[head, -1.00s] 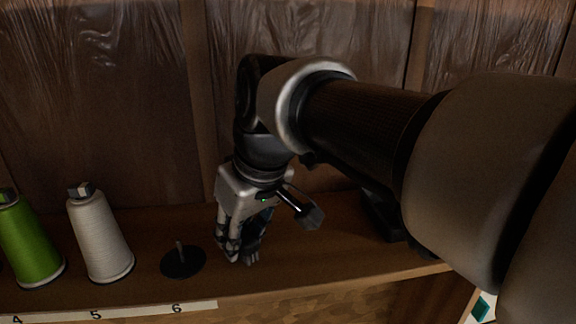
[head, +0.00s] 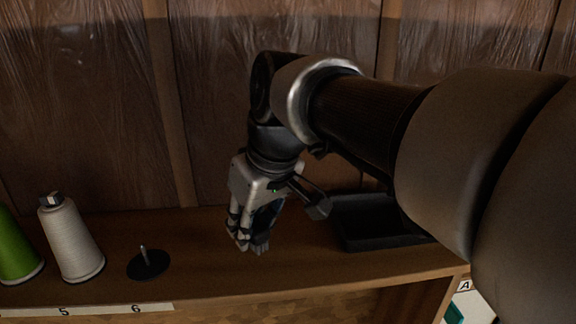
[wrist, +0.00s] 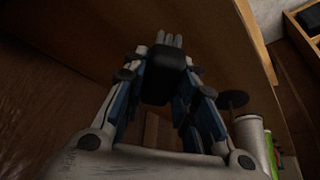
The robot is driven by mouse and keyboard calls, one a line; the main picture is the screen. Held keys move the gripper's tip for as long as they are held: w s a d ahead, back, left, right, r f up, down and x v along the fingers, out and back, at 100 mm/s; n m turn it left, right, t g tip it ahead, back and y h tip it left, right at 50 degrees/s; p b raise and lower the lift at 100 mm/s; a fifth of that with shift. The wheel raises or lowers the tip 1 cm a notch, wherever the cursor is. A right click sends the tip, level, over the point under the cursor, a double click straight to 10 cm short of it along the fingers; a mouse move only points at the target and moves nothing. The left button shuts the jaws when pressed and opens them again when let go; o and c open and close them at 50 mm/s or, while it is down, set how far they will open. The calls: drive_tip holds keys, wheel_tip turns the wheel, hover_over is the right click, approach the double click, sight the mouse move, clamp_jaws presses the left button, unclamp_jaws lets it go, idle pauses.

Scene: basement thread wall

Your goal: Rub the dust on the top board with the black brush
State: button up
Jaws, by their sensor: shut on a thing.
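The top board (head: 200,280) is a brown wooden shelf along the wall. My gripper (head: 248,243) points down over it, right of the empty peg, with its fingertips close to the wood. It is shut on the black brush, which shows in the wrist view (wrist: 168,82) as a dark block between the fingers, with pale grey tips beyond it. In the head view the fingers largely hide the brush, and I cannot tell whether it touches the board. I cannot make out the dust on the dark wood.
A black tray (head: 350,225) stands right of my gripper, partly behind my arm. A black disc with a peg (head: 148,265) sits at label 6. A white thread cone (head: 72,243) and a green one (head: 15,250) stand further left. Plastic-covered wall panels (head: 270,110) rise behind.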

drive_tip(key=shift+s+a+r+p, duration=0.1)
drive_tip(key=shift+a+r+p, duration=0.1)
drive_tip(key=shift+r+p, duration=0.25)
drive_tip(key=shift+a+r+p, duration=0.15)
drive_tip(key=shift+r+p, duration=0.05)
drive_tip(key=shift+r, duration=0.3)
drive_tip(key=shift+d+r+p, duration=0.15)
drive_tip(key=shift+r+p, duration=0.35)
drive_tip(key=shift+r, duration=0.1)
drive_tip(key=shift+d+r+p, duration=0.15)
drive_tip(key=shift+r+p, duration=0.35)
drive_tip(key=shift+r, duration=0.05)
drive_tip(key=shift+a+r+p, duration=0.2)
drive_tip(key=shift+r+p, duration=0.4)
drive_tip(key=shift+r, duration=0.05)
drive_tip(key=shift+d, duration=0.15)
